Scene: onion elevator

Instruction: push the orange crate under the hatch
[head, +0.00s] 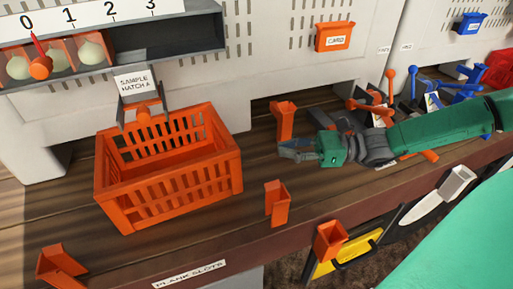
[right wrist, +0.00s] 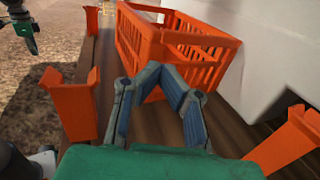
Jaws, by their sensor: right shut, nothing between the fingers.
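The orange slatted crate (head: 128,212) stands upright on the plank bench, and its visible inside looks empty. The hatch, labelled SAMPLE HATCH A (head: 134,83), is on the pale machine front. Its grey chute with an orange part (head: 146,112) overlaps the crate's back rim in the head view. My right gripper (head: 284,150) is shut and empty, to the right of the crate and apart from it. In the right wrist view the crate (right wrist: 142,38) lies beyond the fingers (right wrist: 165,72). A dark and green part at top left there looks like my left gripper (right wrist: 27,38).
Orange brackets stand on the bench near the gripper (head: 284,120), at the front edge (head: 277,203) and at front left (head: 60,268). A shelf with onions (head: 92,51) hangs above. The bench ends at the PLANK SLOTS edge (head: 190,273). Bare planks separate crate and gripper.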

